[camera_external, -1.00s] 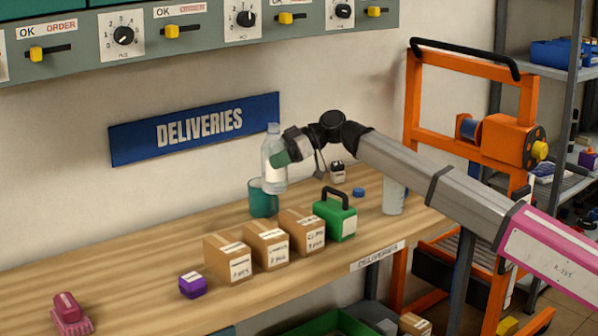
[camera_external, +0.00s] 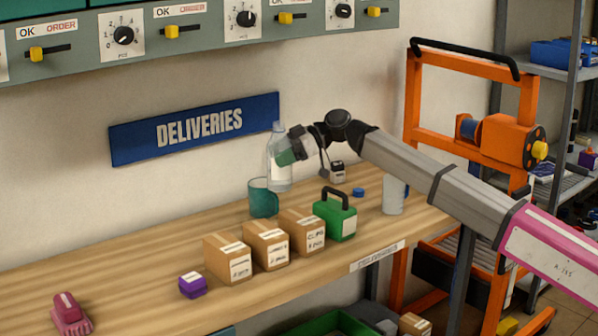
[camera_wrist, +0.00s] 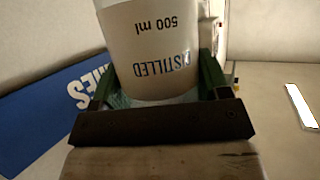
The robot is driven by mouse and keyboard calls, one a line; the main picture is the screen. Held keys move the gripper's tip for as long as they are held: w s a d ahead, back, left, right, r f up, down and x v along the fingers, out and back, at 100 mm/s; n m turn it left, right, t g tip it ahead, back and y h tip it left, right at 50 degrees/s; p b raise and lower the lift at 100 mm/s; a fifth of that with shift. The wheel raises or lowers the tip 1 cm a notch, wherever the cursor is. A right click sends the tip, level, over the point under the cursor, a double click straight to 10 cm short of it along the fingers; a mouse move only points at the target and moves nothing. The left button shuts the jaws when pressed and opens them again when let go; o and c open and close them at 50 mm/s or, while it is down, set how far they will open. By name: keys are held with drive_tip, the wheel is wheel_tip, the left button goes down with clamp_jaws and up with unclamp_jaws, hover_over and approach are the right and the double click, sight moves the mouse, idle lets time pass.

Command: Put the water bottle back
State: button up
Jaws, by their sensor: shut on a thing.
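The water bottle (camera_external: 279,160) is clear with a white label and stands upright in the air, a little above the bench and close to the wall. In the wrist view the bottle (camera_wrist: 150,50) shows the words "DISTILLED 500 ml", upside down. My gripper (camera_external: 285,157) has green fingers and is shut on the bottle from the right side. In the wrist view the fingers of my gripper (camera_wrist: 157,85) lie on both sides of it. A teal cup (camera_external: 263,198) stands on the bench below and slightly left of the bottle. The bottle's base is hidden in the wrist view.
A purple box (camera_external: 192,285) lies at the front. Free bench lies left of the cup.

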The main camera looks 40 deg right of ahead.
drive_tip(key=d+m+t, duration=0.1)
drive_tip(key=d, duration=0.8)
drive_tip(key=shift+h, duration=0.3)
drive_tip(key=shift+w+d+f, duration=1)
drive_tip(key=shift+d+f, duration=0.45)
drive_tip(key=shift+f, duration=0.25)
drive_tip(key=shift+w+d+f, duration=0.95)
drive_tip(key=shift+d+f, duration=0.45)
drive_tip(key=shift+f, duration=0.35)
drive_tip(key=shift+w+d+f, duration=1)
drive_tip(key=shift+d+f, duration=0.45)
drive_tip(key=shift+f, duration=0.25)
drive_tip(key=shift+f, duration=0.1)
drive_tip(key=o, duration=1.1)
drive_tip(key=v, duration=1.2)
